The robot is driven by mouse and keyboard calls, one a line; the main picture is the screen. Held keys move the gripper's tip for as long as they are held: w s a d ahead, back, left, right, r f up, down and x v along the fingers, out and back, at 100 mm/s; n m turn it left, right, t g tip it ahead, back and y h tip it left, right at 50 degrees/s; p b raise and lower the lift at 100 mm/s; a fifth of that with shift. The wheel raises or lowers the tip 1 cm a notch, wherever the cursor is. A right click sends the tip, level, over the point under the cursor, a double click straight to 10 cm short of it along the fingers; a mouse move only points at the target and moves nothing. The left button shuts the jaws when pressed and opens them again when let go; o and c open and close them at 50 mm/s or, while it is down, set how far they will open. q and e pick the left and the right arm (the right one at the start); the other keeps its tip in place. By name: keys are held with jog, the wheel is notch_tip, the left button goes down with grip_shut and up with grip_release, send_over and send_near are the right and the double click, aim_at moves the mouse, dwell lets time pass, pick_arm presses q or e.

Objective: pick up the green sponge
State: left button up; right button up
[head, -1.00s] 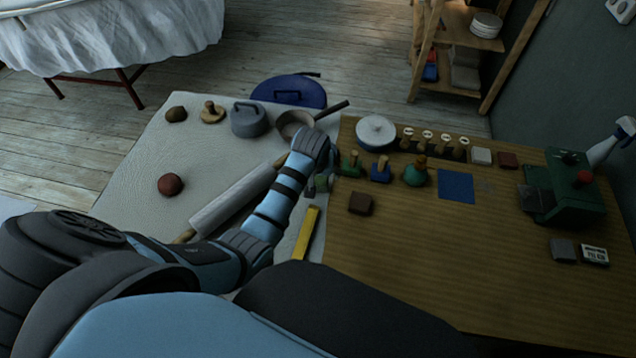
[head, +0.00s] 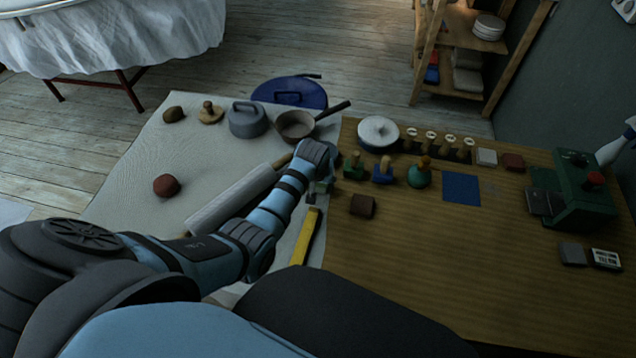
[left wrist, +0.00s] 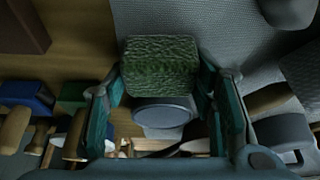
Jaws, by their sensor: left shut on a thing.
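The green sponge (left wrist: 160,65) is a dark green, rough-textured block in the left wrist view. My left gripper (left wrist: 162,85) has its teal fingers on either side of the sponge and is shut on it. In the head view my left gripper (head: 320,188) is at the left edge of the wooden table, beside the grey mat. Its wrist hides most of the sponge there. My right gripper is in neither current view.
The wooden table (head: 430,260) holds a brown block (head: 362,206), stamps, a blue square (head: 461,188) and a green machine (head: 585,200). A rolling pin (head: 232,198), a yellow bar (head: 308,238) and a pan (head: 295,126) lie on the grey mat (head: 150,150).

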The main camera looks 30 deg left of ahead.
pick_arm(q)
jog(key=shift+r, duration=0.1)
notch_tip(320, 180, up, 20)
jog(key=p, duration=0.5)
